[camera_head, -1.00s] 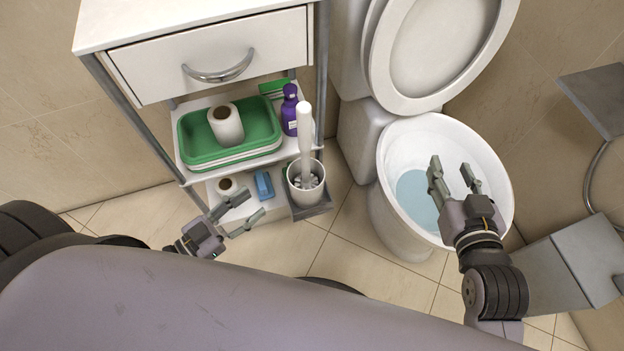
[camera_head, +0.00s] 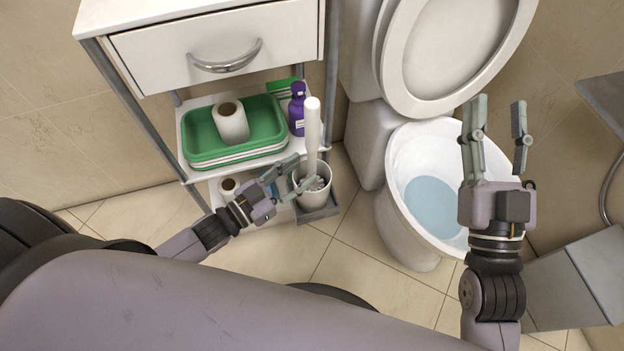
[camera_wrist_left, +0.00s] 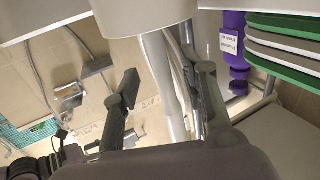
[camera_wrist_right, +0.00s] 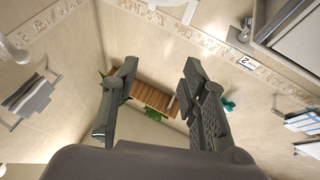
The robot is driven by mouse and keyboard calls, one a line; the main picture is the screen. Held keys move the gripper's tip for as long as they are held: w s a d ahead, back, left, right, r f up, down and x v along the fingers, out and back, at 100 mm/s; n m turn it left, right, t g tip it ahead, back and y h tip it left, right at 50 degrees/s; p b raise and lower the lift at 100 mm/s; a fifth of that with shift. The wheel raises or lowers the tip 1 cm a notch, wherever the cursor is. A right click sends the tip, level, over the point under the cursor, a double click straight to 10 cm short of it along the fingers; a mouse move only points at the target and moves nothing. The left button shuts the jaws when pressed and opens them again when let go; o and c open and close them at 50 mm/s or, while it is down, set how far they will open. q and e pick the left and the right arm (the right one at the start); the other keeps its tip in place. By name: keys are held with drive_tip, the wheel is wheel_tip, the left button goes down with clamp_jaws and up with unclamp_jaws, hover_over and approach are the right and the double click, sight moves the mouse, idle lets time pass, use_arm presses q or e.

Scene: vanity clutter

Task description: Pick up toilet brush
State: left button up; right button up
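The toilet brush has a white upright handle (camera_head: 312,130) and stands in a white round holder (camera_head: 318,194) beside the shelf cart. My left gripper (camera_head: 303,172) is open, its fingertips close to the lower part of the handle, just above the holder. In the left wrist view a pale upright shaft (camera_wrist_left: 166,85), seemingly the handle, shows between the spread fingers (camera_wrist_left: 160,92). I cannot tell whether they touch it. The brush head is mostly hidden in the holder. My right gripper (camera_head: 498,102) is open and empty above the toilet; the right wrist view shows nothing between its fingers (camera_wrist_right: 155,92).
A white cart with a drawer (camera_head: 215,48) stands behind the left gripper. Its shelf holds a green tray (camera_head: 192,136), a paper roll (camera_head: 230,122) and a purple bottle (camera_head: 297,112). The open toilet (camera_head: 395,165) is to the right. Tiled floor (camera_head: 360,260) lies clear in front.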

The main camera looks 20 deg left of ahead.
sight(309, 167)
use_arm(q)
drive_tip(key=b+x, duration=0.1)
drive_tip(key=x, duration=0.3)
drive_tip(key=shift+w+f, duration=0.1)
drive_tip(key=shift+f, duration=0.05)
use_arm(e)
drive_tip(key=s+r+t+y, duration=0.1)
drive_tip(key=s+r+t, duration=0.3)
drive_tip(key=r, duration=0.1)
drive_tip(key=shift+s+d+r+y, duration=0.15)
drive_tip(key=shift+s+d+y, duration=0.1)
drive_tip(key=shift+y, duration=0.05)
use_arm(q)
drive_tip(key=shift+c, duration=0.5)
clamp_jaws()
